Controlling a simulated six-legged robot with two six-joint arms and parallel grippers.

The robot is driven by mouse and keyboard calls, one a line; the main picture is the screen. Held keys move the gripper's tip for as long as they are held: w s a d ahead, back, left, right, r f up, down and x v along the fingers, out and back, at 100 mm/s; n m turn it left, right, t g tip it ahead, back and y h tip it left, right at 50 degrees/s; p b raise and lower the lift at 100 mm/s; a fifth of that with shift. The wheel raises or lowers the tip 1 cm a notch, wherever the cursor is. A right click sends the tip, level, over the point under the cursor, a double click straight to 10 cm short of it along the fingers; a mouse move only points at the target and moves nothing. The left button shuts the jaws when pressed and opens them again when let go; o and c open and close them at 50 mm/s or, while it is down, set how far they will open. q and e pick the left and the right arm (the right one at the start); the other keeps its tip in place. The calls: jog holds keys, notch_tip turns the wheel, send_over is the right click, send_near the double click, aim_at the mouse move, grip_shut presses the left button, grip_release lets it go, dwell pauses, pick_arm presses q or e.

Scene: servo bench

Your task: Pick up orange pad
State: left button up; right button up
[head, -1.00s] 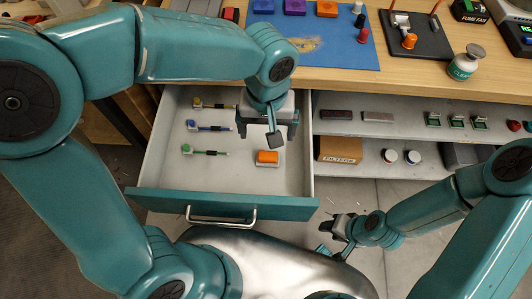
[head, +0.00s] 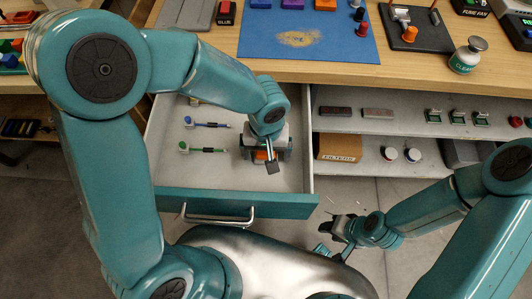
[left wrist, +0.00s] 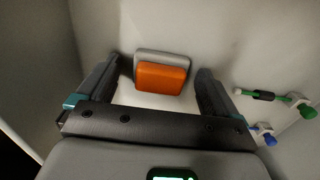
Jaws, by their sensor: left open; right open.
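The orange pad (left wrist: 161,78) lies on the drawer floor in the left wrist view, with a grey strip along its far side. In the head view only a bit of the orange pad (head: 261,156) shows under my left gripper (head: 265,158). In the wrist view my left gripper (left wrist: 155,85) is open, its two fingers on either side of the pad, with gaps between them and it. Nothing is held. My right gripper (head: 333,240) is open and empty in front of the bench, to the right of the drawer.
The open drawer (head: 235,202) has upright walls around the pad. Tools with green (head: 205,150) and blue (head: 207,125) parts lie in its left half. A shelf to the right holds a filters box (head: 338,148) and small jars. The bench top (head: 420,72) overhangs the drawer's back.

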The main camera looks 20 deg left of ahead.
pick_arm(q)
jog(key=c, duration=1.1)
jog(key=shift+r, duration=0.1)
notch_tip(320, 180, up, 20)
jog(key=p, duration=0.3)
jog(key=shift+o, duration=1.4)
jog(key=shift+c, duration=1.1)
jog(key=shift+w+f, duration=0.1)
jog(key=shift+f, duration=0.1)
